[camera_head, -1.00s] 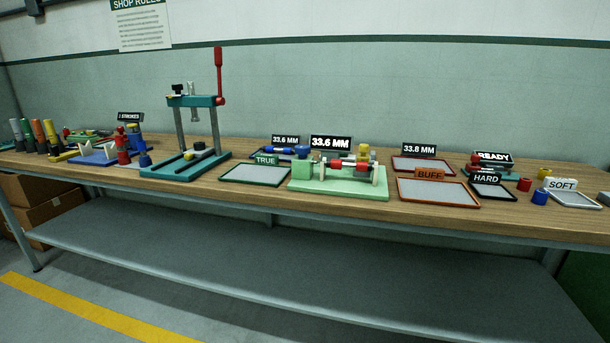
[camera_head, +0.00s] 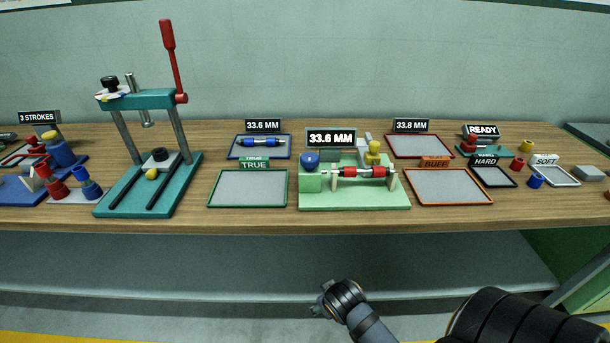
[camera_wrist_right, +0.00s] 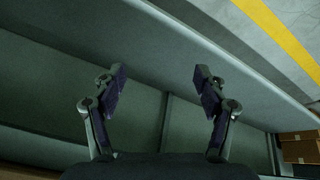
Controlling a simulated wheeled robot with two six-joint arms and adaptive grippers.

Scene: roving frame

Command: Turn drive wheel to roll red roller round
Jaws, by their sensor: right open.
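The red roller (camera_head: 350,171) lies level across the green fixture (camera_head: 340,201) in the head view, with pale shaft showing between its red parts. A round blue knob (camera_head: 309,158) at the fixture's left end may be the drive wheel; I cannot tell for sure. A sign above the fixture (camera_head: 331,138) reads 33.6 MM. My right gripper (camera_wrist_right: 160,82) is open and empty in the right wrist view, with its two fingers wide apart. My right arm shows low in the head view, in front of the bench and apart from the fixture. My left gripper is out of view.
A TRUE tray (camera_head: 247,203) is left of the fixture and a BUFF tray (camera_head: 450,200) right of it. A blue roller (camera_head: 260,141) lies in a tray behind. A tall teal press (camera_head: 137,206) stands at left. The wooden bench's front strip (camera_head: 330,219) is clear.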

